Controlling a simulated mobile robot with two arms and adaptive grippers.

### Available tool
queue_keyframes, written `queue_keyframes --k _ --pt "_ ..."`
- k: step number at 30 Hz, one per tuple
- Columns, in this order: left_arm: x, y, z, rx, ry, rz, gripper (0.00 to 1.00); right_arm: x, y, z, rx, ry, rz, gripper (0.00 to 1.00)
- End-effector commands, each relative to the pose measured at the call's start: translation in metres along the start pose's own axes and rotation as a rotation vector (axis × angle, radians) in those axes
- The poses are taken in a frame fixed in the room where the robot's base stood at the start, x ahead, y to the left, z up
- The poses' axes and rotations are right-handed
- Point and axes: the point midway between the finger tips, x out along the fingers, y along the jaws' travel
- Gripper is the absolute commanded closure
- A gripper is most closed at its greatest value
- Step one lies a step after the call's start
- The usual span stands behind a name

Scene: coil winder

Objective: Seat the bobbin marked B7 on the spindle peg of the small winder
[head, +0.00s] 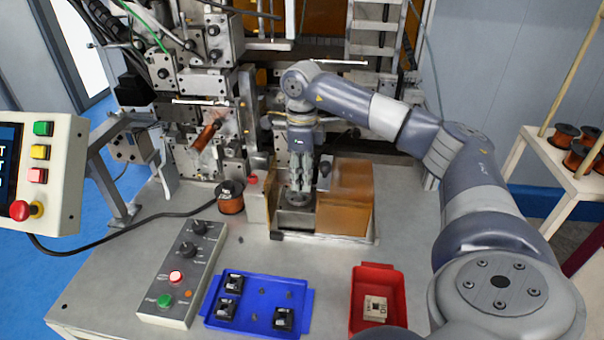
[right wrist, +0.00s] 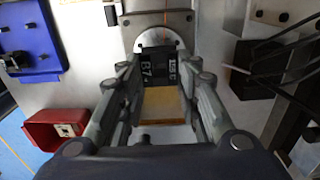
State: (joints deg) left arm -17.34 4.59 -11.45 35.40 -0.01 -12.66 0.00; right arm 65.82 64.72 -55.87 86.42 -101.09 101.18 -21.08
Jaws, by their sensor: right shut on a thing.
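My right gripper (head: 299,188) points down over the small winder (head: 345,197), at the winder's grey plate beside its orange-brown housing. In the right wrist view the gripper (right wrist: 160,75) is shut on a black bobbin (right wrist: 157,66) with pale lettering that reads B7. The bobbin sits between the fingertips, in front of a pale round disc (right wrist: 160,39) on the winder. The spindle peg is hidden, so I cannot tell whether the bobbin is around it or above it. In the head view the bobbin is hardly visible between the fingers. My left gripper is not in view.
A blue tray (head: 212,318) holds several black parts. A red tray (head: 400,300) holds a pale square part (head: 375,308). A control box (head: 183,270) and a copper wire spool (head: 230,198) stand left of the winder. The large machine (head: 200,100) rises behind. The bench front is partly clear.

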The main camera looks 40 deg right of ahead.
Motion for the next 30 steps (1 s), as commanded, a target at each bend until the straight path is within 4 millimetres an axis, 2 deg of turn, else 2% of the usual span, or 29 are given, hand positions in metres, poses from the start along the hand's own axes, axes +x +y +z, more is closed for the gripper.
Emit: queue_keyframes --k 23,24,27,30 --pt "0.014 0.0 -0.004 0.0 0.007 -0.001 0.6 0.022 0.0 0.0 0.0 0.0 0.0 0.79" --pt "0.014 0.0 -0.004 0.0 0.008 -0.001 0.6 0.022 0.0 0.0 0.0 0.0 0.0 0.67" --pt "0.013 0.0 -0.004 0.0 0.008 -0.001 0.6 0.021 0.0 0.0 0.0 0.0 0.0 0.46" --pt "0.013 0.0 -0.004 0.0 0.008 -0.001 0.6 0.021 0.0 0.0 0.0 0.0 0.0 0.46"
